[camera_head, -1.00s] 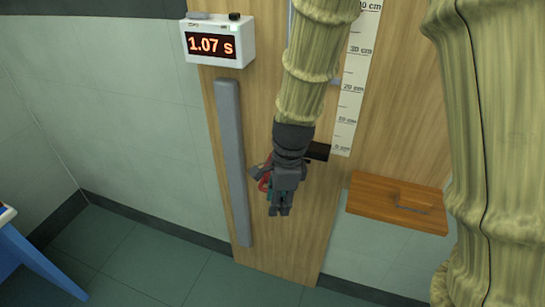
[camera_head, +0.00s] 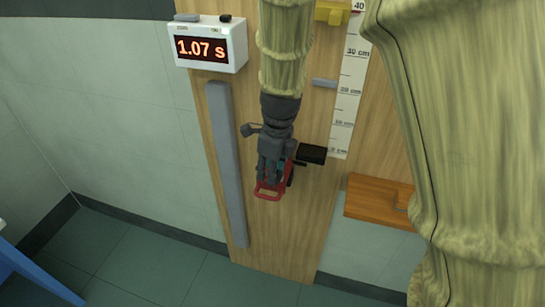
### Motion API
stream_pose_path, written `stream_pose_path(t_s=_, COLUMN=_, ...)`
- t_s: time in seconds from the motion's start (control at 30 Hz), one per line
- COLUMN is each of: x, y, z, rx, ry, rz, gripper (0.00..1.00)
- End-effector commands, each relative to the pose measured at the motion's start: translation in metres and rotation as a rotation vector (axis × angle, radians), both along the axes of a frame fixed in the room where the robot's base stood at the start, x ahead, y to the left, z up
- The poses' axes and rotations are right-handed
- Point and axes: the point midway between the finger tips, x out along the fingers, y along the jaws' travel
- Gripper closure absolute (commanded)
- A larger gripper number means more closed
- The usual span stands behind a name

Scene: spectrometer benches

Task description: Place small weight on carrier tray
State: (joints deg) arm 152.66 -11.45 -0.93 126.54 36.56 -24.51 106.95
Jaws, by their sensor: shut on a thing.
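My gripper (camera_head: 268,176) reaches down from the top in front of the wooden board. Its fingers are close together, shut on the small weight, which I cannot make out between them. A red frame-like piece (camera_head: 270,195), which looks like the carrier tray, shows just below and beside the fingertips. The fingers hide much of it, and I cannot tell whether they or the weight touch it.
A black block (camera_head: 313,154) juts out close right of the gripper. A grey vertical bar (camera_head: 226,160) is on its left. A wooden shelf (camera_head: 370,203) and a centimetre scale (camera_head: 346,100) are right. A timer (camera_head: 208,45) reads 1.07 s. A blue piece (camera_head: 35,275) stands lower left.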

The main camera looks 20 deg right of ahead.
Motion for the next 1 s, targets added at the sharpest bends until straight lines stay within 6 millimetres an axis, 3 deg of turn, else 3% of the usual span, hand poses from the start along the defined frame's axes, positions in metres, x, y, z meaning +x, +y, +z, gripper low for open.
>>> stream_pose_path(t_s=0.43, x=0.07, y=-0.024, z=-0.006, rx=0.001, ry=0.001, rz=-0.004, gripper=0.89)
stream_pose_path(t_s=0.77, x=0.078, y=-0.027, z=-0.015, rx=0.001, ry=0.004, rz=-0.003, gripper=0.89)
stream_pose_path(t_s=1.0, x=0.078, y=-0.027, z=-0.037, rx=0.002, ry=0.003, rz=-0.004, gripper=0.89)
